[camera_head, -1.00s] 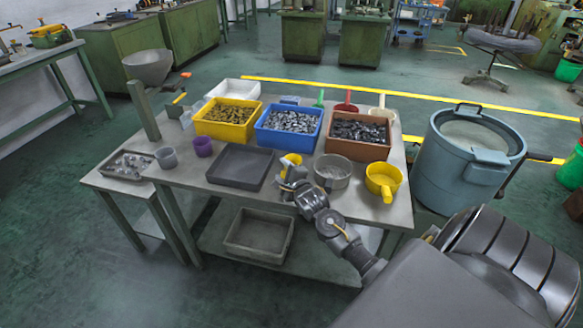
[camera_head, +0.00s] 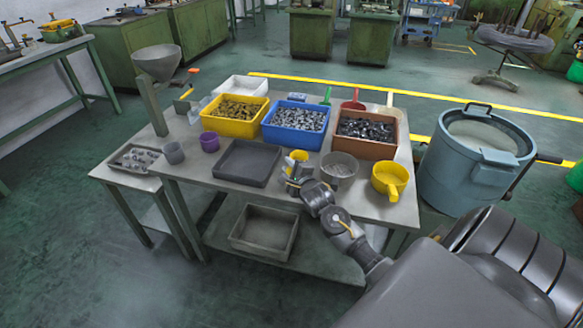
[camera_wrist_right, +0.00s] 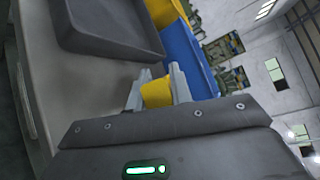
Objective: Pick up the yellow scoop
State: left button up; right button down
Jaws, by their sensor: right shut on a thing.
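The yellow scoop (camera_head: 299,156) is at the front middle of the grey worktable, just in front of the blue bin. My right gripper (camera_head: 294,178) reaches in from the front right and is shut on it. In the right wrist view, the scoop's yellow part (camera_wrist_right: 156,93) sits between the two grey fingers (camera_wrist_right: 158,90). I cannot tell whether the scoop touches the tabletop. My left gripper is not in view.
The worktable (camera_head: 210,178) holds a dark tray (camera_head: 245,178) left of the scoop, and a grey pot (camera_head: 339,182) and a yellow pot with a handle (camera_head: 396,194) to its right. Yellow (camera_head: 230,130), blue (camera_head: 292,138) and brown (camera_head: 362,150) bins of parts stand behind.

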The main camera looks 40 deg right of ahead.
notch_tip(320, 180, up, 2)
jog(key=shift+r, duration=0.2)
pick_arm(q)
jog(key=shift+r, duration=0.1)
pick_arm(e)
jog(key=s+a+r, duration=0.5)
jog(key=s+r, duration=0.5)
jog(key=s, duration=0.3)
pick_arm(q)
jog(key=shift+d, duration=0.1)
pick_arm(e)
jog(key=shift+r, duration=0.1)
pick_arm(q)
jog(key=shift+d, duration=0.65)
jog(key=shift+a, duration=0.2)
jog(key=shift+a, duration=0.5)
pick_arm(e)
jog(key=shift+a, duration=0.1)
